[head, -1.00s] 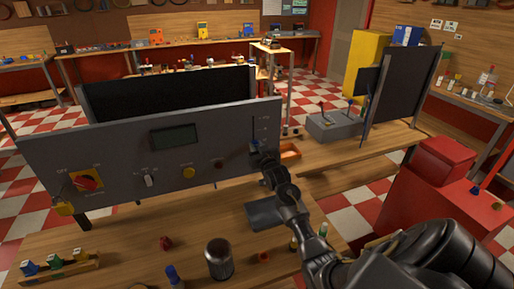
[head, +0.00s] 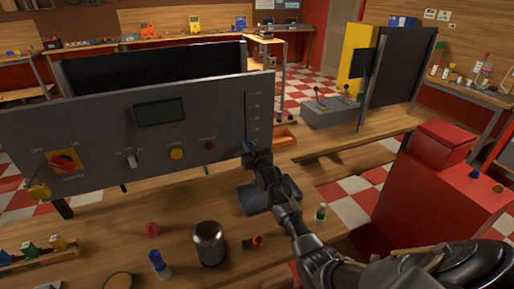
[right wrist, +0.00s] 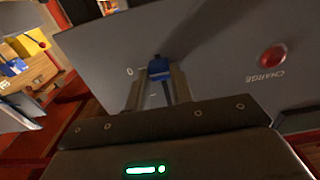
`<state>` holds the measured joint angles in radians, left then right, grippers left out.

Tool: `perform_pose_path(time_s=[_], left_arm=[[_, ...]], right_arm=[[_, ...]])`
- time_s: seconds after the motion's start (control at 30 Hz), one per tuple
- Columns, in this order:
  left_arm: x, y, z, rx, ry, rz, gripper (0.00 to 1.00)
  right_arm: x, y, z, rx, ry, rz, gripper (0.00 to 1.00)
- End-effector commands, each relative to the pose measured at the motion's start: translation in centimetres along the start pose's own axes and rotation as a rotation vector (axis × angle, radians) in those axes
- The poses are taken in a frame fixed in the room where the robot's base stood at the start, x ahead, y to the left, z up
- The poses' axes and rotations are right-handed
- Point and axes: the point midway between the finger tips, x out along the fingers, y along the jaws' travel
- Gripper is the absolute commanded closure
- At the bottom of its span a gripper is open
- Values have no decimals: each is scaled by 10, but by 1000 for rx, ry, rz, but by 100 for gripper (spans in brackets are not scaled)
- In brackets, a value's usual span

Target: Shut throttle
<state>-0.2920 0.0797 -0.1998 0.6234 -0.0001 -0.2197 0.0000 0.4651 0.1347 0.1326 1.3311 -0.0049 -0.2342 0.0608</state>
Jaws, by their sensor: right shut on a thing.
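The grey control panel (head: 100,128) stands on the wooden bench, with a vertical throttle slot and scale (head: 247,115) near its right end. My right gripper (head: 253,156) is at the lower end of this slot. In the right wrist view the blue throttle knob (right wrist: 160,69) sits between the fingertips of my right gripper (right wrist: 158,84), which is shut on it. A "0" mark (right wrist: 129,71) is beside the knob. In the head view the gripper mostly hides the knob. My left gripper is not in view.
The panel also has a red rotary switch (head: 64,162), a yellow button (head: 176,153) and a red charge button (head: 209,145). A red cabinet (head: 425,195) stands at the right.

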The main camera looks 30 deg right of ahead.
Motion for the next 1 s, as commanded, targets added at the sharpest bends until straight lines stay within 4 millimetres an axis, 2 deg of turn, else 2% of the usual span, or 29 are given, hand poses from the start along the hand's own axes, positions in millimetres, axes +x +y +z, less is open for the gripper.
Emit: perform_pose_path(time_s=[0.1, 0.27, 0.3, 0.47, 0.77, 0.87, 1.0], left_arm=[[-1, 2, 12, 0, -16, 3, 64], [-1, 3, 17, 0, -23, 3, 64], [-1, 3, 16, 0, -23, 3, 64], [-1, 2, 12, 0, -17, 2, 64], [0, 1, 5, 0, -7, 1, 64], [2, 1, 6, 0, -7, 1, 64], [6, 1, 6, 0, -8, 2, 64]], right_arm=[[-1, 0, 5, 0, -9, -1, 100], [-2, 0, 6, 0, -12, -1, 100], [-2, 0, 6, 0, -12, -1, 74], [-2, 2, 5, 0, -10, 1, 55], [-3, 2, 4, 0, -6, 2, 55], [-10, 2, 5, 0, -6, 1, 55], [-31, 2, 6, 0, -7, 1, 55]])
